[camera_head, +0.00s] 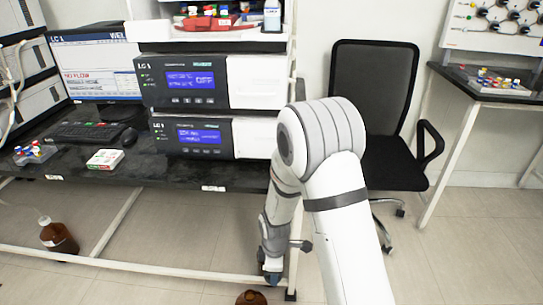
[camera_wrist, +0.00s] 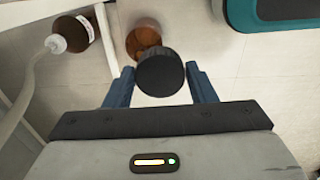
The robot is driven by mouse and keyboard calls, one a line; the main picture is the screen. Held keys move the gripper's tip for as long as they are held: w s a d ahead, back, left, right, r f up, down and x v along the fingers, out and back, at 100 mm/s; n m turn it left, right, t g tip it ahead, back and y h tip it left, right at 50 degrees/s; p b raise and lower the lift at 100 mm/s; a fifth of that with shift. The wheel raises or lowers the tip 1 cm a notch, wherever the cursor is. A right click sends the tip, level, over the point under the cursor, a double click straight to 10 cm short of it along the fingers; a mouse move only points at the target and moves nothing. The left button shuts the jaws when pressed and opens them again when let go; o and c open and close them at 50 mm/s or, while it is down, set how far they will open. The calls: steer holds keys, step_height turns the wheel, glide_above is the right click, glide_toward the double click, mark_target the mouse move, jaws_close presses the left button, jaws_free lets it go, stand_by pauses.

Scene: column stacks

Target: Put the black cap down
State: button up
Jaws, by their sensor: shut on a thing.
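The black cap (camera_wrist: 160,73) is round and sits between the two blue fingertips of my gripper (camera_wrist: 160,82) in the wrist view. The gripper is shut on it. A brown bottle (camera_wrist: 143,38) stands on the floor beyond the cap, partly covered by it in that view. In the head view my gripper (camera_head: 272,276) hangs low beside the bench's front leg, and the top of the brown bottle (camera_head: 251,298) shows at the bottom edge. The cap cannot be made out in the head view.
A second brown bottle (camera_head: 58,236) with a white cap and tube stands on the floor at left; it also shows in the wrist view (camera_wrist: 74,34). The black bench (camera_head: 150,172) and its white frame (camera_head: 130,266) are close to my arm. A black chair (camera_head: 385,150) stands at right.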

steer(key=w+d+r+m+p, duration=0.3)
steer(key=d+r+m+p, duration=0.4)
steer(key=r, duration=0.3)
steer(key=w+d+r+m+p, duration=0.2)
steer(key=d+r+m+p, duration=0.5)
steer(key=r+m, duration=0.3)
steer(key=shift+w+d+r+p, duration=0.3)
steer(key=shift+w+p, duration=0.1)
steer(key=shift+p, duration=0.1)
